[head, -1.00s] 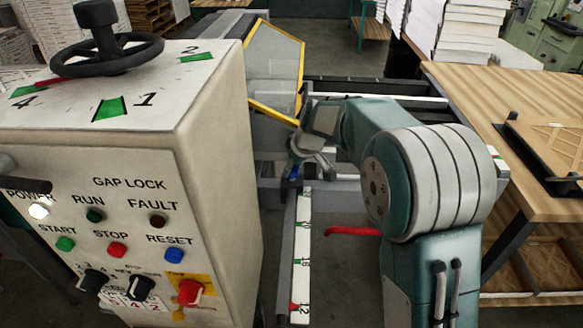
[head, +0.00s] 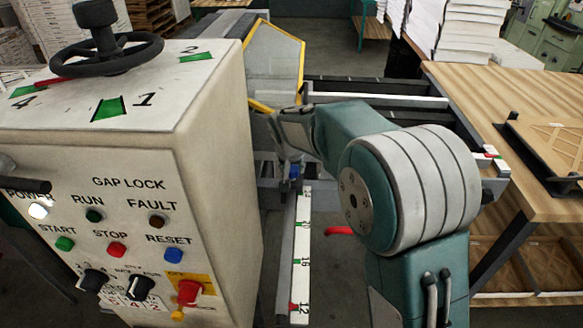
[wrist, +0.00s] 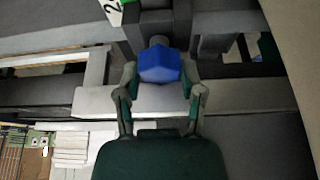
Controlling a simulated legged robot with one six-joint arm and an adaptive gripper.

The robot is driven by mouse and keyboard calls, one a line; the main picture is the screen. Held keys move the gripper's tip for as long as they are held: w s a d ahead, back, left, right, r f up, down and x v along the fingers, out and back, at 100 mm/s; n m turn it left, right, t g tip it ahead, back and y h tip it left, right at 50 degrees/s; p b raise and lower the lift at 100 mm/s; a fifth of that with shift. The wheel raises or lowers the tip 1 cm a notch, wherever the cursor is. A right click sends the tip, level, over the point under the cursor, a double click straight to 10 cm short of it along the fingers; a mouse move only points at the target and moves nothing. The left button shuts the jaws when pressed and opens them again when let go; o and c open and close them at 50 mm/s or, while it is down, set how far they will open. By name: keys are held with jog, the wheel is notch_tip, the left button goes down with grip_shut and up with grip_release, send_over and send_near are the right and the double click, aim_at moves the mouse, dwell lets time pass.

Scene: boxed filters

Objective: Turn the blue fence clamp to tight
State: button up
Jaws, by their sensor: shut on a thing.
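The blue fence clamp (wrist: 160,65) is a faceted blue knob in the wrist view, between the two fingers of my gripper (wrist: 160,80). The fingers are shut on it from both sides. In the head view only a small bit of the blue clamp (head: 294,172) shows, at the far end of the scale rail. My gripper (head: 289,158) reaches down onto it from above, and its fingers are partly hidden there. I cannot read from these views how tight the clamp is.
A white scale strip (head: 301,260) with green and red marks runs from the clamp towards me. A control cabinet (head: 140,190) stands close on the left. A wooden table (head: 480,100) is at the right. A red handle (head: 340,231) lies low beside the rail.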

jog(key=m, duration=0.1)
jog(key=m+h, duration=0.1)
jog(key=m, duration=0.1)
jog(key=m+h, duration=0.1)
jog(key=m, duration=0.1)
jog(key=shift+s+a+f+g, duration=0.15)
jog(key=shift+f+g, duration=0.1)
jog(key=shift+g, duration=0.15)
jog(key=shift+m, duration=0.3)
jog(key=o, duration=0.9)
jog(key=shift+o, duration=1.3)
jog(key=shift+r, duration=0.1)
jog(key=shift+a, duration=0.15)
jog(key=shift+r, duration=0.1)
